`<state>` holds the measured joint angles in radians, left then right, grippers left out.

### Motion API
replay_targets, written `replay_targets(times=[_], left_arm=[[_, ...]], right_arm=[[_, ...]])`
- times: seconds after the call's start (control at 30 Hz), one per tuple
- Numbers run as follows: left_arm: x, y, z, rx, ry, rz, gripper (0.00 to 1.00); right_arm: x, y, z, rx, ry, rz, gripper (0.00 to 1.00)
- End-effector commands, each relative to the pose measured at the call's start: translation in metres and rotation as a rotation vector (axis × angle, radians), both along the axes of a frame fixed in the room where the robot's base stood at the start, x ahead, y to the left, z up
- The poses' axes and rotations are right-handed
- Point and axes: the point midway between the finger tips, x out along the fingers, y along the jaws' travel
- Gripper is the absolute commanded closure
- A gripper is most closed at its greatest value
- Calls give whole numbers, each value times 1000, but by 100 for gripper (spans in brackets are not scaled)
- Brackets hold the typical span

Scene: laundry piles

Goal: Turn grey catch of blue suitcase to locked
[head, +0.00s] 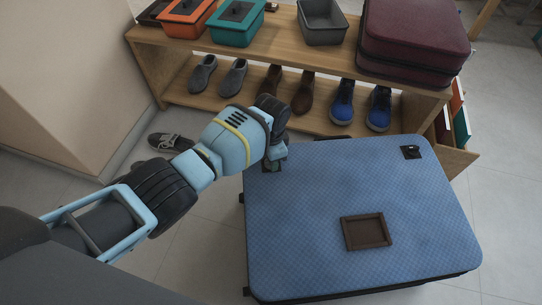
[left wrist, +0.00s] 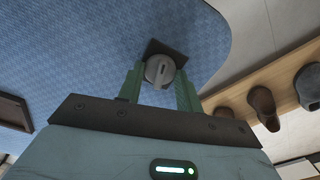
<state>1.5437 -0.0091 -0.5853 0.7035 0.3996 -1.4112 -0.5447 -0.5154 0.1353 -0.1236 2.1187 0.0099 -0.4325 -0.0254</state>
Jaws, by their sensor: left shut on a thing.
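The blue suitcase (head: 330,190) lies flat on the floor, with its checked blue top up. My left gripper (head: 273,163) points down at the suitcase's far left corner. In the left wrist view its green fingers stand on either side of the catch and are shut on it. In the head view my gripper mostly hides this catch. Another dark catch plate (head: 411,152) shows at the suitcase's far right corner. My right gripper is not in view.
A brown picture frame (head: 366,232) lies on the suitcase top. A wooden shelf (head: 290,47) behind holds several shoes, bins and a maroon suitcase (head: 412,35). A beige wall stands at left.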

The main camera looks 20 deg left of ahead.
Motion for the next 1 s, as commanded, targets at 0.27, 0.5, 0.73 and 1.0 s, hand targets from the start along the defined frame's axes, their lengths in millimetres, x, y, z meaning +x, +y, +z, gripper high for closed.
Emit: replay_targets(times=[0.27,0.5,0.73,1.0], left_arm=[[-2,0,-1,1,4,-175,88],[-2,0,-2,0,4,-254,88],[-2,0,-2,0,3,-277,88],[-2,0,-2,0,3,-278,88]], right_arm=[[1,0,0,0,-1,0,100],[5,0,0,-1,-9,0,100],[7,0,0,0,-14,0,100],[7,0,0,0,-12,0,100]])
